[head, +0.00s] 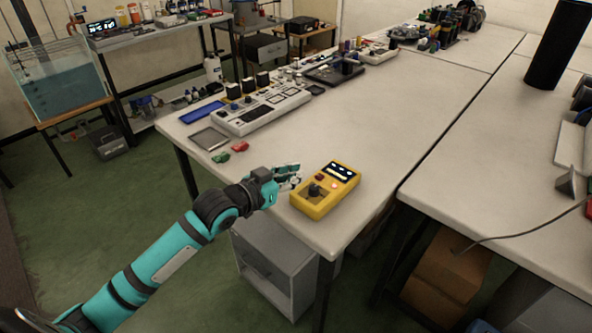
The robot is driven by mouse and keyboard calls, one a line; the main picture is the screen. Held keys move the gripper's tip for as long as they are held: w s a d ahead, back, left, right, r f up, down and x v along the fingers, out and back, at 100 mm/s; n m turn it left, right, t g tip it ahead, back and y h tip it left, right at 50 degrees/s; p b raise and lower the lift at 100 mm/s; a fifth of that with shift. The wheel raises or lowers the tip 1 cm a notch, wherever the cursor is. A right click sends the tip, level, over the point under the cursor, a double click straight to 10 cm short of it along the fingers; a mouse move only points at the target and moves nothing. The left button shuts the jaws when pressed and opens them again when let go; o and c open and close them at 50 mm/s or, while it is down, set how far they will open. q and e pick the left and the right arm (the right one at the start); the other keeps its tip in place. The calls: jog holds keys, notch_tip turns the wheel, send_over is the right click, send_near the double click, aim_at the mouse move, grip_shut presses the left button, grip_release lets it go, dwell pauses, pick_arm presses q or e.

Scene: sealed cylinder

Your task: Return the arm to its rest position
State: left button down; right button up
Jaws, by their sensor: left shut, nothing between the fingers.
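My left arm comes in from the lower left, teal with dark joints. My left gripper (291,175) is at the near left edge of the white table (375,135). It is shut and holds nothing. Just right of it a yellow box (327,192) with a dark display, a knob and a lit red light lies on the table near its front corner. I cannot tell whether the fingertips touch the box. My right gripper is not in view.
Red (240,146) and green (220,157) small items, a grey tray (209,138) and a pale console (262,110) lie farther back. A black cylinder (553,45) stands on the right table. A grey cabinet (275,262) is below. The middle of the table is clear.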

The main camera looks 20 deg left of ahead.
pick_arm(q)
jog(key=s+d+f+g+y, duration=0.1)
jog(key=s+d+f+g, duration=0.15)
jog(key=s+f, duration=0.45)
jog(key=s+d+f+g+y, duration=0.1)
jog(key=s+d+f+g, duration=0.15)
jog(key=s+f, duration=0.45)
jog(key=s+a+f+n+g+y, duration=0.1)
jog(key=s+f+g+y, duration=0.15)
jog(key=s, duration=0.65)
jog(key=s+a+f+n+g+y, duration=0.1)
jog(key=s+g, duration=0.3)
jog(key=s, duration=0.6)
notch_tip(320, 180, down, 26)
jog(key=s, duration=0.1)
jog(key=s+a+f+g+p, duration=0.1)
jog(key=s+a+f+g, duration=0.1)
jog(key=s+f, duration=1.3)
jog(key=shift+s+a+f, duration=0.25)
jog(key=shift+s+a, duration=0.4)
jog(key=shift+s, duration=0.15)
